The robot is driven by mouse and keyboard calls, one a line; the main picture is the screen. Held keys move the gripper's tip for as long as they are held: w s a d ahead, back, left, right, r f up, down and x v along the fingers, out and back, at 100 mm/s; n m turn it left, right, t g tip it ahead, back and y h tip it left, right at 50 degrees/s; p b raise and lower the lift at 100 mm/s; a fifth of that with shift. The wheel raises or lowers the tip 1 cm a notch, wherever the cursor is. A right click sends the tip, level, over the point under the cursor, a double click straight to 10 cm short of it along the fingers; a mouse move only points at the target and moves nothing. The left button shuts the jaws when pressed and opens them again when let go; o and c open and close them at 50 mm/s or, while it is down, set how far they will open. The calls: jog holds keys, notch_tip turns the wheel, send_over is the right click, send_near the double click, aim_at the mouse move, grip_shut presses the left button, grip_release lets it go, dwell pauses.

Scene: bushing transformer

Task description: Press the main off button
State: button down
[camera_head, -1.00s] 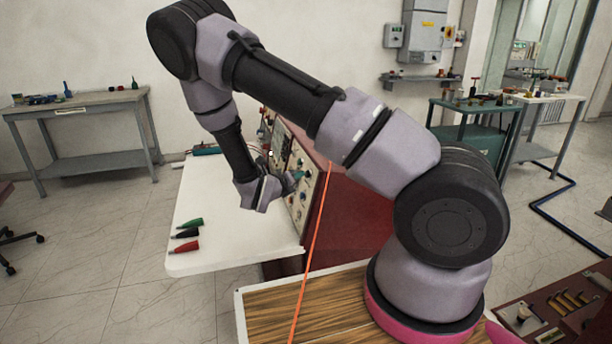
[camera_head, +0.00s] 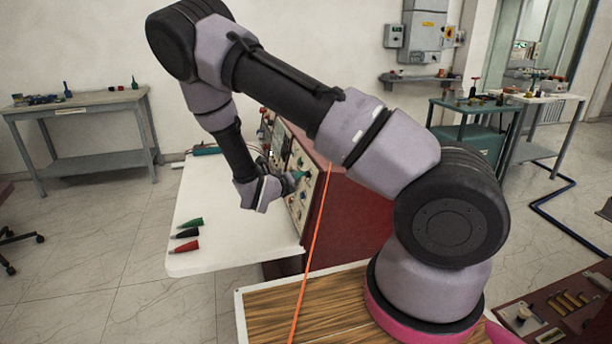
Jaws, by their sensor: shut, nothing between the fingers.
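The control panel (camera_head: 303,190) is the light front face of a dark red cabinet (camera_head: 352,215), with several knobs, sockets and buttons. My gripper (camera_head: 291,183) is shut and empty, its tips close to the panel face; I cannot tell whether they touch it. A teal-green piece shows at the tips against the panel. The main off button cannot be made out; my wrist and arm hide part of the panel.
A white table (camera_head: 215,230) in front of the panel holds green, black and red cones (camera_head: 186,247). An orange cable (camera_head: 311,255) runs down past the cabinet. A grey bench (camera_head: 85,130) stands at back left, a green one (camera_head: 475,120) at back right.

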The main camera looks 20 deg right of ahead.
jog(key=shift+a+r, duration=0.1)
jog(key=shift+a, duration=0.45)
jog(key=shift+a+r, duration=0.2)
jog(key=shift+a, duration=0.6)
jog(key=shift+a+r, duration=0.2)
jog(key=shift+a, duration=0.65)
jog(key=shift+a+r, duration=0.2)
jog(key=shift+a, duration=0.6)
jog(key=s+d+r+m+g+y, duration=0.2)
jog(key=s+d+r+m+g, duration=0.85)
jog(key=r+m, duration=0.7)
jog(key=s+a+r+m+t+y, duration=0.2)
jog(key=s+r+m+t+y, duration=0.4)
jog(key=s+r+m+y, duration=0.4)
jog(key=s+r+m, duration=0.6)
jog(key=s+m, duration=0.1)
jog(key=m, duration=0.4)
jog(key=shift+s+a+r+y, duration=0.15)
jog(key=shift+s+r+y, duration=0.15)
jog(key=shift+s+r, duration=0.1)
jog(key=shift+m, duration=0.25)
